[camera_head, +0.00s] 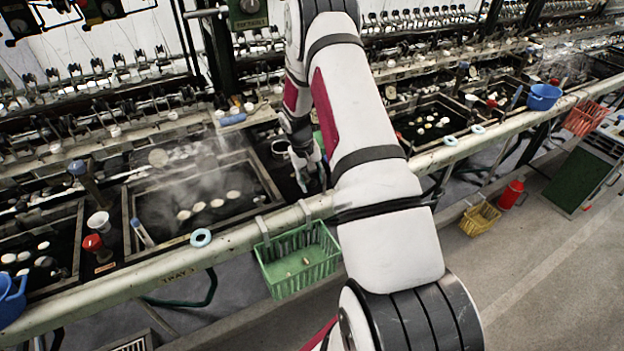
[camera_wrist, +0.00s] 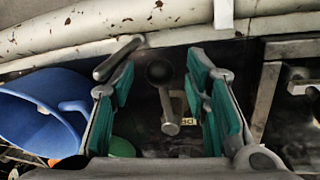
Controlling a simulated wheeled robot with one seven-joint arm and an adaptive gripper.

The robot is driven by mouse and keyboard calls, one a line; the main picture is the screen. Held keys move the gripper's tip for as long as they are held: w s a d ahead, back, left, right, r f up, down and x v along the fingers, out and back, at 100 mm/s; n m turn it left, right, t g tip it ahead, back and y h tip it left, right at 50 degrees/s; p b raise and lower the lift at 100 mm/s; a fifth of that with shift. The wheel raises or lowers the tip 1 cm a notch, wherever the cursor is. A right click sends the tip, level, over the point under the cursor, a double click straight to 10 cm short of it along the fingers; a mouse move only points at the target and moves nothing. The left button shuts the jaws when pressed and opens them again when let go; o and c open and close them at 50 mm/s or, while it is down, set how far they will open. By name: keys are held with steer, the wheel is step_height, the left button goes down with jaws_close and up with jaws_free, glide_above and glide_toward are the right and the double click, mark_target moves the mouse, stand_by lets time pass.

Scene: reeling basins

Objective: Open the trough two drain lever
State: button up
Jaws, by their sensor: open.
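My gripper (camera_wrist: 162,78) is open in the wrist view, its two teal-padded fingers standing apart. Between them is a dark lever (camera_wrist: 169,108) with a round dark knob at one end and a grey metal end at the other. I cannot tell whether either pad touches it. A partly hidden label sits beside it. In the head view my gripper (camera_head: 308,172) reaches down just right of the steaming trough (camera_head: 165,238), behind the front rail. My arm hides part of that area, and I cannot make out the lever there.
A blue bowl (camera_wrist: 35,105) is close on the left in the wrist view. A pale rail (camera_wrist: 90,28) crosses the top. The floor in front is mostly clear.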

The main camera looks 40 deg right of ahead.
jaws_close()
